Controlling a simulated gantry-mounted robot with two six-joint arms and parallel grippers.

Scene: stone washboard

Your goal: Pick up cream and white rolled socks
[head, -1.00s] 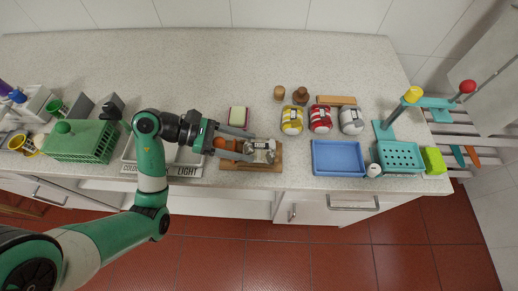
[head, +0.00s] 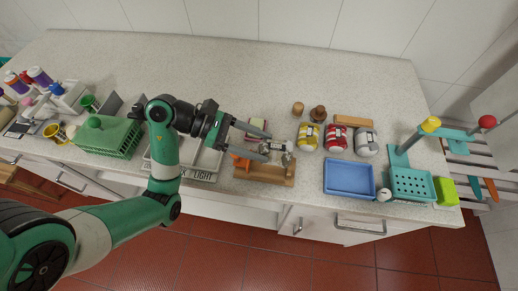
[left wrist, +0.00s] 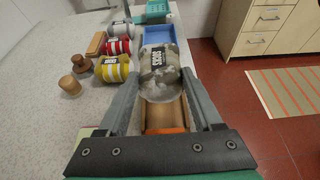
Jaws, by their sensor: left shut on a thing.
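The cream and white rolled socks (head: 278,147) are a pale mottled roll with a label band. In the left wrist view the roll (left wrist: 160,80) sits between the fingertips, its band reading SOCKS. My left gripper (head: 269,146) is shut on it and holds it over the wooden tray (head: 262,180). The fingers hide part of the roll's sides. My right gripper is not in view.
Yellow (head: 308,137), red (head: 336,138) and grey (head: 365,142) rolls stand to the right. Beyond are a blue tray (head: 349,179) and a teal basket (head: 412,185). Wooden knobs (head: 318,114) stand behind. The counter's back is clear.

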